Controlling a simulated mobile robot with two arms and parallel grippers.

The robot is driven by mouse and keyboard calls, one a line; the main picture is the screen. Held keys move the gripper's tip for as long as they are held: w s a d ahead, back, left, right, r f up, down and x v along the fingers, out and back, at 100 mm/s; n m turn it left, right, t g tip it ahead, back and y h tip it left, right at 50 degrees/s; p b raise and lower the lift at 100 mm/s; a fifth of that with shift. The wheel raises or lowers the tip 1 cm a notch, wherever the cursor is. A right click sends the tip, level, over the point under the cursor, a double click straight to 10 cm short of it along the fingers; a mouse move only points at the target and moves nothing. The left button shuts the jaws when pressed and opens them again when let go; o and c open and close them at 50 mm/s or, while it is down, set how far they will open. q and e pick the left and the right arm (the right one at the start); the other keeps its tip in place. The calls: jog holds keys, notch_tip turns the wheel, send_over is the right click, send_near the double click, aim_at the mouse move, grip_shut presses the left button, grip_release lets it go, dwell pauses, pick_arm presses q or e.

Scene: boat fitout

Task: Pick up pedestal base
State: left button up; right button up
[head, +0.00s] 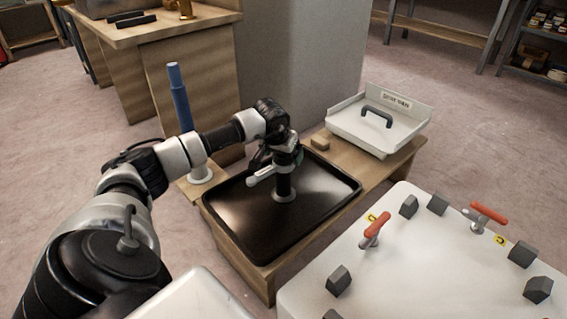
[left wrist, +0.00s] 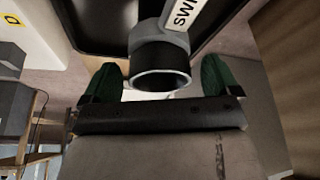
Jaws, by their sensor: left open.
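A grey upright tube piece, which seems to be the pedestal base (head: 284,190), stands on the dark tray (head: 230,222). My left gripper (head: 280,160) is over it, pointing down. In the left wrist view the open round mouth of the grey tube (left wrist: 160,68) lies between the two green fingertips of my left gripper (left wrist: 158,80). The fingers are open with a gap on each side of the tube. A white label with part of a word shows on the piece. The arm hides part of it in the head view. My right gripper is not in view.
A blue post (head: 179,97) on a white round foot stands left of the tray, close to my left arm. A white tray-like part with a black handle (head: 377,114) lies at the back right. A white panel with red levers (head: 375,229) fills the front right.

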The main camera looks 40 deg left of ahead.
pick_arm(q)
jog(key=shift+w+f, duration=0.25)
jog(key=shift+f, duration=0.3)
grip_shut()
jog(key=shift+w+a+r, duration=0.1)
jog(key=shift+r, duration=0.1)
